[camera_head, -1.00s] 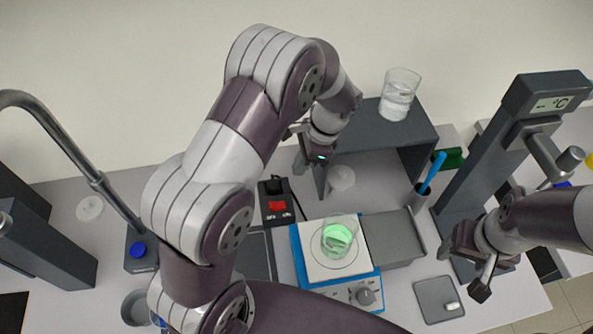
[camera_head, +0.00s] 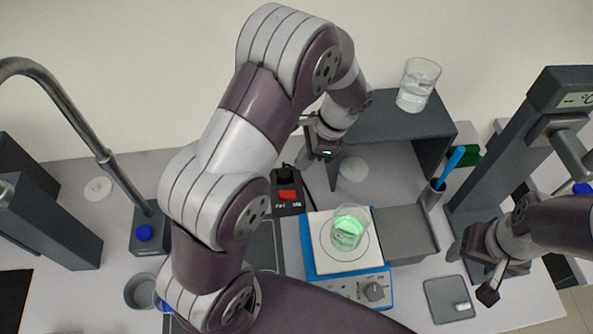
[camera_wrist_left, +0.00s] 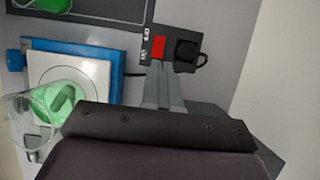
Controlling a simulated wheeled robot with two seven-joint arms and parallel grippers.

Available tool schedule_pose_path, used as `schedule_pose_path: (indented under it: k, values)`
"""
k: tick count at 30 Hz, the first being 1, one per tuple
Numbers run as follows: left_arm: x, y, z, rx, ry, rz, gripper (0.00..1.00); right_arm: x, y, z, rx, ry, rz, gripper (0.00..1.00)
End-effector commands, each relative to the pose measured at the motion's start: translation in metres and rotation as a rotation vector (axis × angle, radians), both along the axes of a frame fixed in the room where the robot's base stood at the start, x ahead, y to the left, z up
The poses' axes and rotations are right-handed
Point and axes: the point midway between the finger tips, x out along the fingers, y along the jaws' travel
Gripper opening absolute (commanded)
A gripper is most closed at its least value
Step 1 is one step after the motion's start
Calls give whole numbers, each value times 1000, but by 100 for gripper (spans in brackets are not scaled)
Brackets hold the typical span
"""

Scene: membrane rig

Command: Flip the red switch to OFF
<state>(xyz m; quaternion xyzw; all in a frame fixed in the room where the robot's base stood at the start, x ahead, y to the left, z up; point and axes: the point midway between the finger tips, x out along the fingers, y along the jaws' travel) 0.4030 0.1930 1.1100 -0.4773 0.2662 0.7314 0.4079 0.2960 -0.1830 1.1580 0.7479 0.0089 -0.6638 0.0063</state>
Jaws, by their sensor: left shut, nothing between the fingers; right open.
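The red switch (camera_head: 286,194) is a red rocker on a small black box with a round black knob behind it, left of the hotplate. It also shows in the left wrist view (camera_wrist_left: 158,48), with white OFF and ON labels beside it. I cannot tell which side is pressed. My left gripper (camera_head: 306,160) is shut and empty, just behind and right of the box. In the left wrist view its fingers (camera_wrist_left: 161,68) point at the rocker, their tips close to its edge; contact is unclear. My right gripper (camera_head: 472,273) is open and empty at the right.
A blue hotplate (camera_head: 313,247) carries a beaker of green liquid (camera_head: 347,231). A grey shelf (camera_head: 382,126) behind it bears a glass of clear liquid (camera_head: 417,85). A bent metal arm (camera_head: 75,113) stands at the left. A tall instrument (camera_head: 497,160) stands at the right.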

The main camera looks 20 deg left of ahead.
Motion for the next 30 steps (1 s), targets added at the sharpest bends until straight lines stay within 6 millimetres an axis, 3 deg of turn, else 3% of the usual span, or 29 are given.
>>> schedule_pose_path:
  k: [1, 4, 6, 15, 21, 30]
  values:
    - [-2, 3, -21, 0, -1, 2, 0, 0, 0, -22, 0, 1, 0, 67]
    - [-7, 11, -39, -1, 0, 2, 0, 0, 0, -33, 0, 1, 0, 67]
    - [-11, 17, -42, 1, 6, 1, 0, 0, 0, -18, 0, 2, 0, 67]
    - [-23, 36, -94, -1, 3, 1, 0, 0, 0, -4, 0, 1, 0, 67]
    - [-25, 41, -110, 0, 1, 0, 0, 0, 0, -1, 0, 1, 0, 67]
    - [-26, 42, -112, -1, -1, 0, 0, 0, 0, -1, 0, 1, 0, 67]
